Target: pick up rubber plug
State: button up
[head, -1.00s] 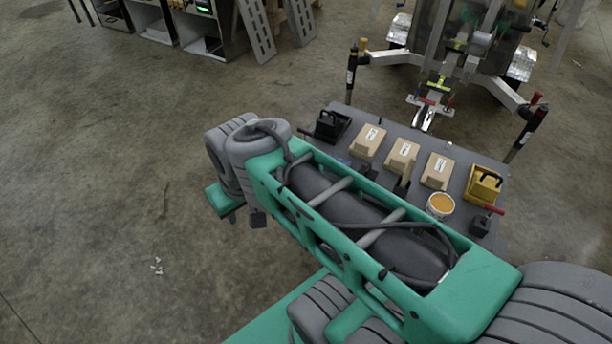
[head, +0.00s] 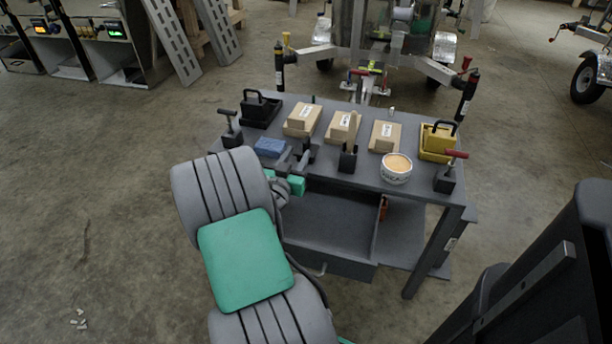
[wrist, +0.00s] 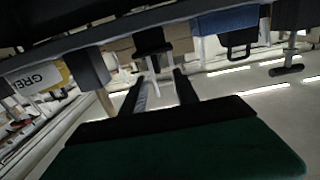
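I cannot pick out a rubber plug for certain. A small pale upright piece (head: 391,112) stands at the table's back edge, and a small dark green one (head: 313,100) stands behind the cardboard boxes; both are too small to identify. My gripper (head: 296,163) is over the table's front edge, beside a blue block (head: 270,147) and left of a black holder with a wooden handle (head: 348,158). In the wrist view, which is upside down, its two dark fingers (wrist: 160,76) are apart, with no held object visible. A black holder (wrist: 151,42) appears beyond them.
The grey worktable (head: 415,195) carries cardboard boxes (head: 384,136), a black open-topped box (head: 260,112), a yellow box (head: 436,142), a white tub (head: 397,170) and a red-handled tool (head: 448,175). An open drawer (head: 330,225) juts out below my gripper. A trailer stands behind.

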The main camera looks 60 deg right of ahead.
aim_at(304, 145)
jog(key=shift+s+d+f, duration=0.25)
jog(key=shift+d+f, duration=0.05)
jog(key=shift+d, duration=0.1)
jog(key=d, duration=0.2)
jog(key=w+d, duration=0.1)
jog(key=d, duration=0.4)
jog(key=shift+w+d+r+p, duration=0.15)
jog(key=shift+r+p, duration=0.1)
jog(key=shift+p, duration=0.15)
jog(key=shift+c, duration=0.5)
grip_shut()
